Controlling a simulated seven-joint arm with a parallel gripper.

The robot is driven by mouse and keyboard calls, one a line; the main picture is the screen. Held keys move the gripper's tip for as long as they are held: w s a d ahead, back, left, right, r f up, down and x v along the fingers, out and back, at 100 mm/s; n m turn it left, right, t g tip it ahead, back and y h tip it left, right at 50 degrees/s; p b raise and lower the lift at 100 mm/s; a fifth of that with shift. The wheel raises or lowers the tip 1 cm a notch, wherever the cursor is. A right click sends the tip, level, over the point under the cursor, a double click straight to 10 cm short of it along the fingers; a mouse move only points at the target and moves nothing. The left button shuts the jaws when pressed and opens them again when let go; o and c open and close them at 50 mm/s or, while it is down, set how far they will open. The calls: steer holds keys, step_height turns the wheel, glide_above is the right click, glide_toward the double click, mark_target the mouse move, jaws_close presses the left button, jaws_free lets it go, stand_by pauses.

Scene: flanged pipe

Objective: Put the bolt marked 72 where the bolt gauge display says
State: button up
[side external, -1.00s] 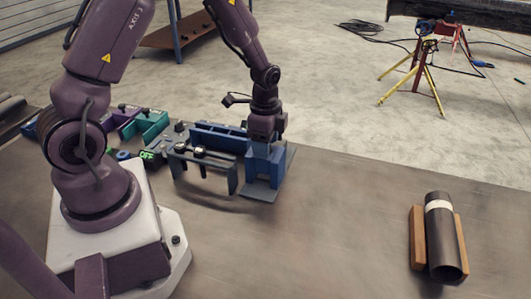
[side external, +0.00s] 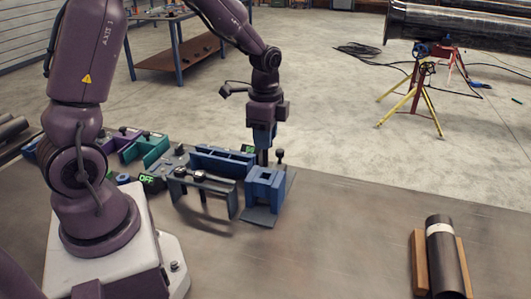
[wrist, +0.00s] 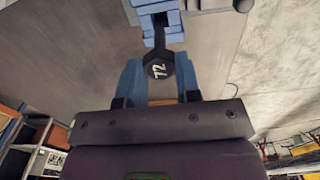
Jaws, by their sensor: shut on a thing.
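The bolt marked 72 (wrist: 158,68) has a black head with white digits and shows in the wrist view. My gripper (wrist: 158,82) is shut on it, one blue finger on each side of the head. The shank points away from the gripper. In the side view my gripper (side external: 264,140) is above and just behind the blue block (side external: 265,190), with the dark shank below the fingers. The block also shows in the wrist view (wrist: 165,12). A display (side external: 148,179) reads OFF in green. Another green display (side external: 247,149) behind the block is partly hidden and unreadable.
A grey-blue rack (side external: 210,187) holding black-headed bolts stands left of the block, with a long blue piece (side external: 220,161) behind it. A black knob on a stem (side external: 280,155) stands close right. Teal (side external: 150,148) and purple (side external: 123,138) trays are farther left. The right bench is clear up to a cradled pipe (side external: 443,255).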

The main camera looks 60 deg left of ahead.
step_height(320, 180, up, 10)
stand_by(0.8)
steer(key=shift+f, duration=0.1)
steer(key=s+a+f, duration=0.3)
steer(key=a+f, duration=0.7)
steer(key=shift+f, duration=0.25)
stand_by(0.7)
steer(key=shift+f, duration=1.05)
steer(key=shift+f, duration=0.1)
steer(key=shift+f, duration=1.55)
